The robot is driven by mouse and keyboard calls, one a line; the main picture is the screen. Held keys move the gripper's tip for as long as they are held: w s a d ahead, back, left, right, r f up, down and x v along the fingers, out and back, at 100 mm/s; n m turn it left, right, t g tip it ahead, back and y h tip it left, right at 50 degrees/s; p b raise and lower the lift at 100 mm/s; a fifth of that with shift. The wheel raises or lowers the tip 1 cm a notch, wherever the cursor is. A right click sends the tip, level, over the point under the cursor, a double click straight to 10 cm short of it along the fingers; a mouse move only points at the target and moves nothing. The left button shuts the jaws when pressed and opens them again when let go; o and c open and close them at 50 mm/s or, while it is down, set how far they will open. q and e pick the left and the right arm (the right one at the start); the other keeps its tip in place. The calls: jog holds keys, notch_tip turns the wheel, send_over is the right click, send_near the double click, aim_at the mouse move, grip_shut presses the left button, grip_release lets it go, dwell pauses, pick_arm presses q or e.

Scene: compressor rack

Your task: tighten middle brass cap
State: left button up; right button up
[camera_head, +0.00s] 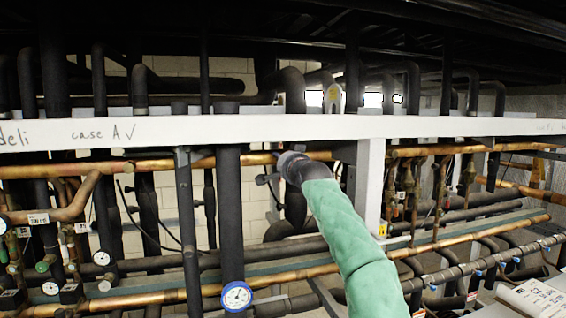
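Small brass-coloured valve fittings (407,178) stand in the right section of the rack, below the white beam. Another brass fitting (468,171) is further right. They are small and dark, so I cannot tell which one carries the middle brass cap or how tight any cap is.
A white beam (250,130) crosses the view. Black pipes (229,210), copper pipes (180,295) and a blue-rimmed gauge (237,296) crowd the left. Papers (535,298) lie at lower right.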

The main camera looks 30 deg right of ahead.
dwell(0.4)
jog(key=v, duration=1.2)
dwell(0.3)
dwell(0.5)
